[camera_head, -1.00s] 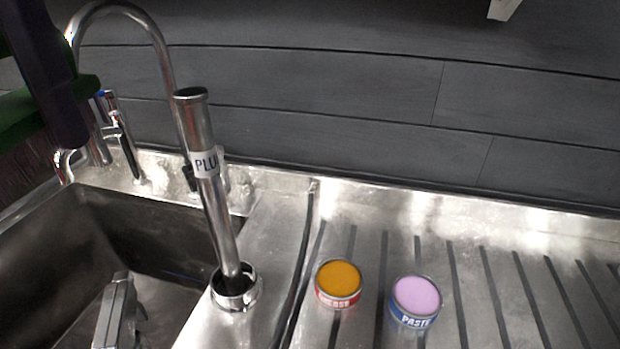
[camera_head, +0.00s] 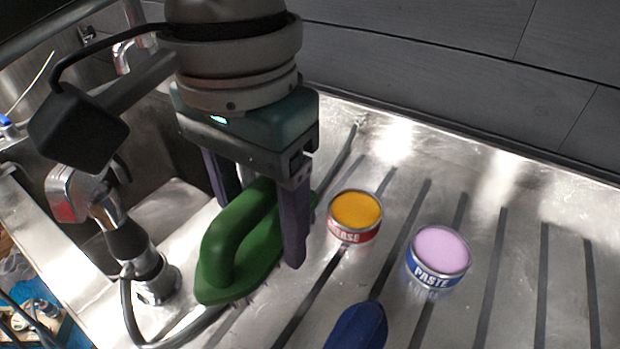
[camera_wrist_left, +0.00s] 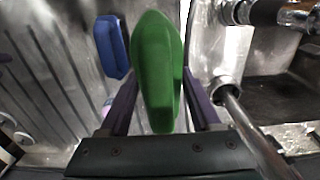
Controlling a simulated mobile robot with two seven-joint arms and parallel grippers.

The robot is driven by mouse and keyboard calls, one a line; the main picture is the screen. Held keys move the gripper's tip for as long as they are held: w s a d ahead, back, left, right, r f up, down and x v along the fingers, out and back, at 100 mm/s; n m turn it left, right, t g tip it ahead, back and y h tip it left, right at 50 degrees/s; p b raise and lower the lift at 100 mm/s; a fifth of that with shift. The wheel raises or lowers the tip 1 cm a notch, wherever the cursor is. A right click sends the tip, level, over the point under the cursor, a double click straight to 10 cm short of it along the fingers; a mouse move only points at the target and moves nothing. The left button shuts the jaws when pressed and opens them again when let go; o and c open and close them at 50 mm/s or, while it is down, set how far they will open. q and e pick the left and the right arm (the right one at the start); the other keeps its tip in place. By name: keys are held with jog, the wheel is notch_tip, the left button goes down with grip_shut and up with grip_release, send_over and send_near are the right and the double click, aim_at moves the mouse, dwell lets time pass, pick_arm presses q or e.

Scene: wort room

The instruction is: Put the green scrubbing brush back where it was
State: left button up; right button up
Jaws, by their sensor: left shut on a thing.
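The green scrubbing brush (camera_head: 240,240), with a looped handle, is at the left end of the ribbed steel drainboard, beside the sink. My left gripper (camera_head: 262,218) points down with one finger on each side of the brush and is shut on it. In the left wrist view the brush (camera_wrist_left: 157,65) sits between the two fingers of my gripper (camera_wrist_left: 162,104). I cannot tell whether its underside touches the drainboard. My right gripper is not in view.
An orange-topped tin (camera_head: 355,212) stands close right of the gripper, and a pink-topped PASTE tin (camera_head: 437,252) beyond it. A blue object (camera_head: 358,328) lies in front. A tap fitting (camera_head: 105,220) and the sink (camera_head: 180,208) are left. The drainboard's right side is clear.

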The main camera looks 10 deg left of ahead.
pick_arm(q)
jog(key=b, duration=0.2)
send_over(280, 310)
notch_tip(280, 310, down, 8)
jog(key=shift+f, duration=0.25)
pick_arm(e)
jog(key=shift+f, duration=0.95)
pick_arm(q)
jog(key=shift+f+b, duration=0.3)
jog(key=shift+f, duration=1.8)
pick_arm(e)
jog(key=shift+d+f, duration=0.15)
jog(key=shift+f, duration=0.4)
pick_arm(q)
jog(key=shift+f, duration=0.1)
jog(key=o, duration=1.3)
